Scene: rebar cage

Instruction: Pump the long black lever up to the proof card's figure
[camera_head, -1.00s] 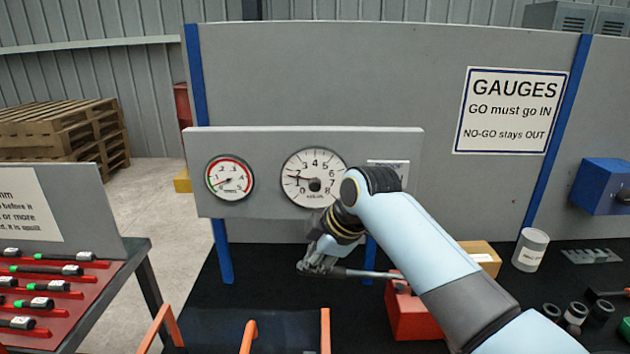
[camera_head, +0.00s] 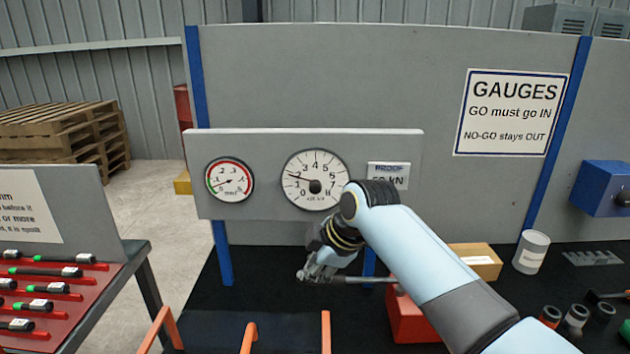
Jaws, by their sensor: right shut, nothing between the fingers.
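The lever (camera_head: 365,279) is a long dark rod running left from a red block (camera_head: 408,318) on the black bench. My right gripper (camera_head: 306,277) is at the lever's outer left end; its fingers are shut with nothing between them, and whether they touch the rod is too small to tell. The proof card (camera_head: 388,174) reads "PROOF" and a figure in kN, its first digit partly hidden by my right arm. The large white dial (camera_head: 316,168) has its needle pointing left and slightly up, around the 2. My left gripper is not in view.
A smaller red-and-green dial (camera_head: 230,180) is on the same grey panel. Orange hooks (camera_head: 326,330) stand at the front edge. A red rack of tools (camera_head: 50,300) is at left.

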